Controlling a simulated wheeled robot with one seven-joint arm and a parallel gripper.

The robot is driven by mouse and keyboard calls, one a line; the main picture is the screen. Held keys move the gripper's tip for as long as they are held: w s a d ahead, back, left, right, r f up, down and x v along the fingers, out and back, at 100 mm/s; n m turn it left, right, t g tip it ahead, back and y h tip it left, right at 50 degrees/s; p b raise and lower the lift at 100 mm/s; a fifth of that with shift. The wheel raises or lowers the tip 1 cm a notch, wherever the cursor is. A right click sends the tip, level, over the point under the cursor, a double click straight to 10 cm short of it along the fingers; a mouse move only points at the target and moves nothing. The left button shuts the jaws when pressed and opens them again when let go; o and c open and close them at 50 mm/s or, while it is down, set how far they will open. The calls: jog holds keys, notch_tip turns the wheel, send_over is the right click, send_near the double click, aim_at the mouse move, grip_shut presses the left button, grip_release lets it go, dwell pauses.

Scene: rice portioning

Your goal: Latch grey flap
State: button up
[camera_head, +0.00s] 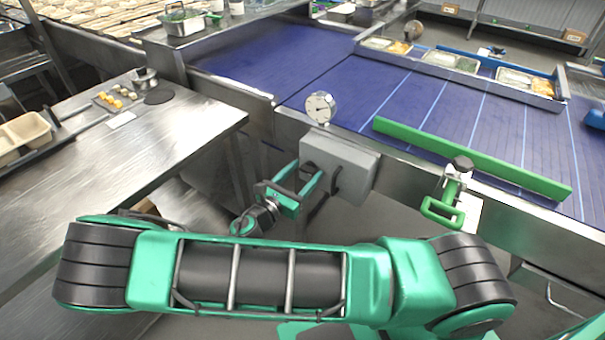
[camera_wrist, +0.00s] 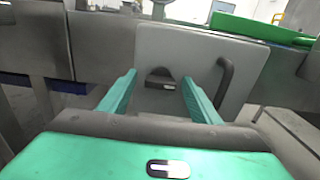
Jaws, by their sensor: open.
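The grey flap (camera_head: 352,160) is a flat grey panel on the front side of the blue conveyor, below the round dial gauge. In the wrist view the flap (camera_wrist: 200,48) faces me, with a dark curved handle (camera_wrist: 224,82) on its right. A small dark latch-like part (camera_wrist: 160,80) sits low on its left half. My gripper (camera_wrist: 158,80) is open and empty, its two green fingers pointing at the flap on either side of that part. In the head view my gripper (camera_head: 303,172) is at the flap's left side. Whether the fingertips touch the flap cannot be told.
The round dial gauge (camera_head: 321,107) stands above the flap. A green rail (camera_head: 465,155) lies along the blue conveyor (camera_head: 420,100). A green-handled clamp (camera_head: 449,200) is on the edge to the right. A steel table (camera_head: 165,135) stands at left.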

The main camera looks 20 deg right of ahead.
jog(key=c, duration=1.1)
jog(key=shift+o, duration=0.3)
jog(key=m, duration=0.4)
jog(key=shift+m, duration=0.4)
jog(key=m, duration=0.4)
jog(key=shift+s+m, duration=0.1)
jog(key=shift+m, duration=0.2)
jog(key=m, duration=0.4)
jog(key=shift+f, duration=0.15)
jog(key=shift+f+m, duration=0.1)
jog(key=shift+m, duration=2.2)
jog(key=shift+s, duration=0.1)
